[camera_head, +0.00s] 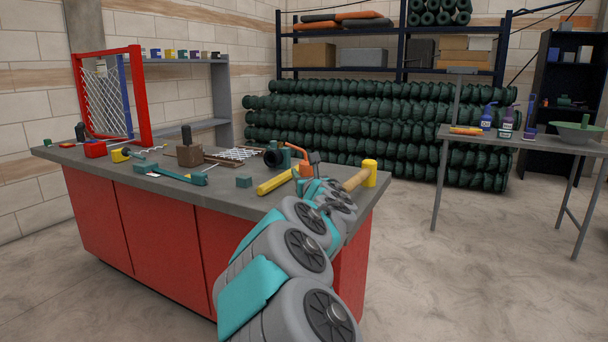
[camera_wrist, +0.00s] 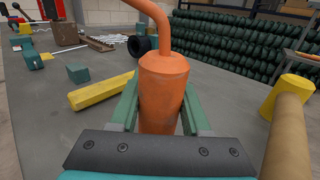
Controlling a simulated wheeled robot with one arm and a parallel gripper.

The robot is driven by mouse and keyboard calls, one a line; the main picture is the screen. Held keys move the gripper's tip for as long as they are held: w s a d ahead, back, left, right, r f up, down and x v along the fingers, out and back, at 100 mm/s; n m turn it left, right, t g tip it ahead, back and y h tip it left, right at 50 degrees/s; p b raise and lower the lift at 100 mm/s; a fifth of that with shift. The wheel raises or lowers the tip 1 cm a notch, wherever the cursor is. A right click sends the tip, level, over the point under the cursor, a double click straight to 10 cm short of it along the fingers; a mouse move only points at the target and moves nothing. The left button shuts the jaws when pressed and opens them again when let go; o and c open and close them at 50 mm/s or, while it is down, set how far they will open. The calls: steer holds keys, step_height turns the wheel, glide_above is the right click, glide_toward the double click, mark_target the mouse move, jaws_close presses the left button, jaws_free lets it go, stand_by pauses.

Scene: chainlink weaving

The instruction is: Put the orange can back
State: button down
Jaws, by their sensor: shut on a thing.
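The orange can (camera_wrist: 163,85), a cylinder with a thin bent spout, stands upright between the two green fingers of my gripper (camera_wrist: 160,108) in the wrist view. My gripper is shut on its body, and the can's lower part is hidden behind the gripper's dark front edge. In the head view the can (camera_head: 305,168) shows partly beyond my arm, near the right end of the workbench (camera_head: 225,190). I cannot tell whether its base touches the bench top.
A yellow bar (camera_head: 275,181) lies just left of the can, and a yellow-headed mallet (camera_head: 370,172) lies to the right. A dark roll (camera_head: 275,157) is behind. Tools and blocks cover the bench's left half. A side table (camera_head: 520,140) holds bottles and a green bowl (camera_head: 577,133).

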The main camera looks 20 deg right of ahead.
steer(key=shift+f, duration=0.25)
steer(key=shift+c, duration=1.4)
jaws_free()
